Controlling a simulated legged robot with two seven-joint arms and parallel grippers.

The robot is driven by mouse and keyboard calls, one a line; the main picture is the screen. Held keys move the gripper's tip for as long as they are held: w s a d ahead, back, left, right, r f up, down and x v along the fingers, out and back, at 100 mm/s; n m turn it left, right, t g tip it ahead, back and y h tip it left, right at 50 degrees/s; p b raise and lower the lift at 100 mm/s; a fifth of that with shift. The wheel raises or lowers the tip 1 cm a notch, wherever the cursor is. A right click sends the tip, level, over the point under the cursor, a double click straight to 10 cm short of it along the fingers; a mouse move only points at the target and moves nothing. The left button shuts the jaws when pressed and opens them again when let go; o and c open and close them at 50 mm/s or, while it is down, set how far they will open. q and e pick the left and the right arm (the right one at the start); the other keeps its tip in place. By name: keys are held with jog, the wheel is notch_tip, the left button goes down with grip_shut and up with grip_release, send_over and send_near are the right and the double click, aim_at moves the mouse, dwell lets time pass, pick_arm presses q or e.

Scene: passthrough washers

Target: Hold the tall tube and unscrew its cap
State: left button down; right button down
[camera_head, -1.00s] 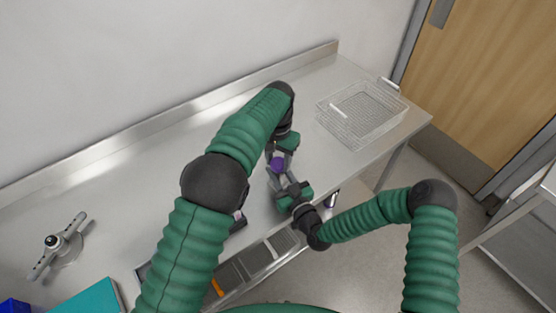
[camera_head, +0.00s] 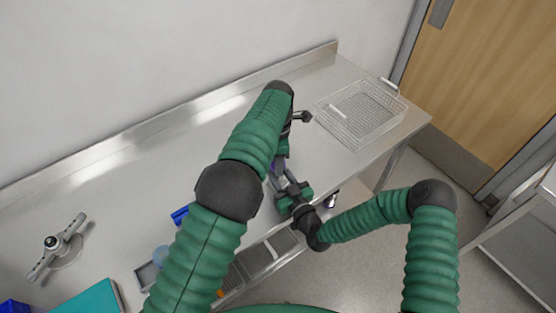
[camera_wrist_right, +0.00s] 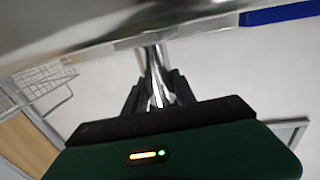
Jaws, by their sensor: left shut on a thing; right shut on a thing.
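The tall tube (camera_wrist_right: 157,75) shows as a shiny upright shaft between the fingers of my right gripper (camera_wrist_right: 157,92) in the wrist view. In the head view my right gripper (camera_head: 281,180) is shut on it above the front part of the counter. My left gripper (camera_head: 281,158) comes down from above, just over the right one, and is shut on the purple cap (camera_head: 281,167) at the tube's top. My left arm and hand hide most of the cap, and whether it is loose from the tube cannot be told.
A wire basket (camera_head: 362,112) stands on the steel counter (camera_head: 130,180) at the right. A grey compartment tray (camera_head: 262,258) lies along the front edge, partly behind my left arm. A blue object (camera_head: 180,215), a teal box (camera_head: 88,298) and a metal-armed device (camera_head: 57,246) are at the left.

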pick_arm(q)
jog(key=c, duration=0.8)
grip_release()
pick_arm(e)
jog(key=shift+f, duration=0.15)
